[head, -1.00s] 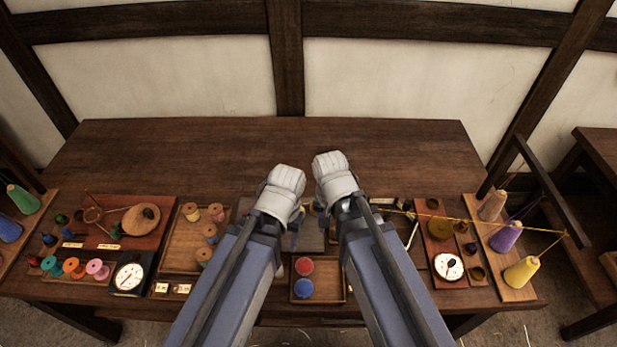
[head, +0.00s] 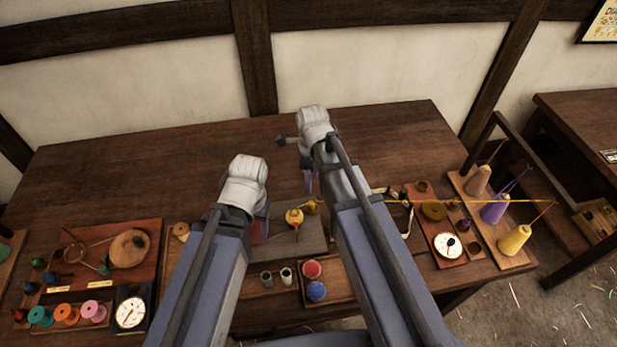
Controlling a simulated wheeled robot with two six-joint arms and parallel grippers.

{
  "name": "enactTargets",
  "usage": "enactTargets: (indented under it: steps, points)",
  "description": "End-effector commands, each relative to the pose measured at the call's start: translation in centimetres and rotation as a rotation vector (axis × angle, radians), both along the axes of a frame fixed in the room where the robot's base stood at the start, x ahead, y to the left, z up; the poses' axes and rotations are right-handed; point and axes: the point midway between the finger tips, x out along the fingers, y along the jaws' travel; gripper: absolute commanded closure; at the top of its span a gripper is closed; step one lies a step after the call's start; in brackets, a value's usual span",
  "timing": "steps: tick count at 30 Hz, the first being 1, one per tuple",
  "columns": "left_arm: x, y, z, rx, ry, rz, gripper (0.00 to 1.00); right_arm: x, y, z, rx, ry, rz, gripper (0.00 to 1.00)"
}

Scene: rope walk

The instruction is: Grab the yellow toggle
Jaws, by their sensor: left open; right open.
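A small yellow piece (head: 294,217), which looks like the yellow toggle, lies on a grey board (head: 284,244) between my two arms in the head view. A second, darker yellow piece (head: 312,207) lies close to its right, partly covered by my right arm. My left gripper (head: 262,212) is open to the left of the yellow piece, mostly hidden behind its own wrist. My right gripper (head: 308,182) is open above and beyond the yellow pieces, its fingertips hard to make out. Neither gripper visibly touches a yellow piece.
A tray with a red and a blue round piece (head: 316,291) is in front of the board. Boards with spools and a dial (head: 131,312) are at left; yarn cones (head: 514,239) and a second dial (head: 447,245) are at right. The table's back (head: 150,145) is clear.

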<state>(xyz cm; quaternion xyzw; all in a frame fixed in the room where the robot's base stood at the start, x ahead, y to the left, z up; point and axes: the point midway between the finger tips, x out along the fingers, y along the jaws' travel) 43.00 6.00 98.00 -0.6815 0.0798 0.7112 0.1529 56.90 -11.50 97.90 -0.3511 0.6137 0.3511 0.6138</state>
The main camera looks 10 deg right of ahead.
Motion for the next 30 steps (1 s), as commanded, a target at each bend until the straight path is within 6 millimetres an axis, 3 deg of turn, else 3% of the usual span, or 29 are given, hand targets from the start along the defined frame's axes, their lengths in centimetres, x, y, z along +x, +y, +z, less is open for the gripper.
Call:
enactTargets:
  steps: [11,30]
  points:
    - [0.0,0.0,-2.4,0.0,0.0,0.0,0.39,0.0,0.0,-2.4,0.0,0.0,0.003,0.45]
    - [0.0,0.0,-10.7,0.0,0.0,0.0,0.39,0.0,0.0,-10.7,0.0,0.0,0.004,0.45]
